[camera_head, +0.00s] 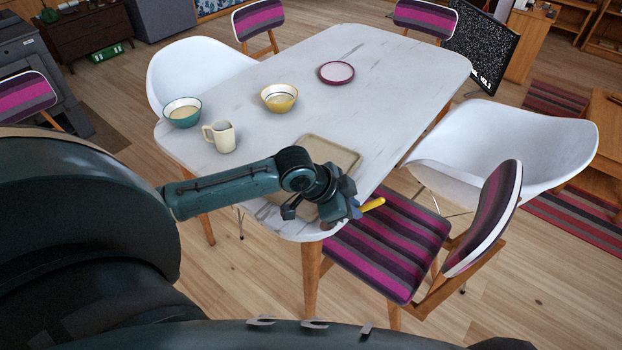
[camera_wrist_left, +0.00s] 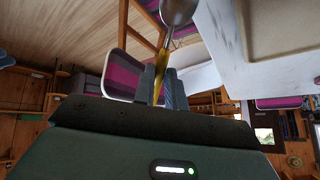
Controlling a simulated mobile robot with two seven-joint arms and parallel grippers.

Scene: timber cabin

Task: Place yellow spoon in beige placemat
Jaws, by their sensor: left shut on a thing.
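The yellow spoon (camera_head: 373,204) is held in my left gripper (camera_head: 338,208), with its yellow handle end sticking out to the right in the head view. In the left wrist view the spoon (camera_wrist_left: 160,82) shows a yellow handle between the fingers (camera_wrist_left: 158,88) and a metal bowl at the top. The beige placemat (camera_head: 335,150) lies on the near end of the white table. My left arm and gripper cover part of it. The gripper is at the table's near right edge. The placemat also shows at top right in the wrist view (camera_wrist_left: 285,25). My right gripper is not in view.
On the table (camera_head: 400,70) stand a cream mug (camera_head: 222,138), a teal bowl (camera_head: 183,112), a yellow bowl (camera_head: 279,97) and a pink-rimmed plate (camera_head: 337,72). A striped chair (camera_head: 395,245) and a white chair (camera_head: 505,140) stand close along the right side.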

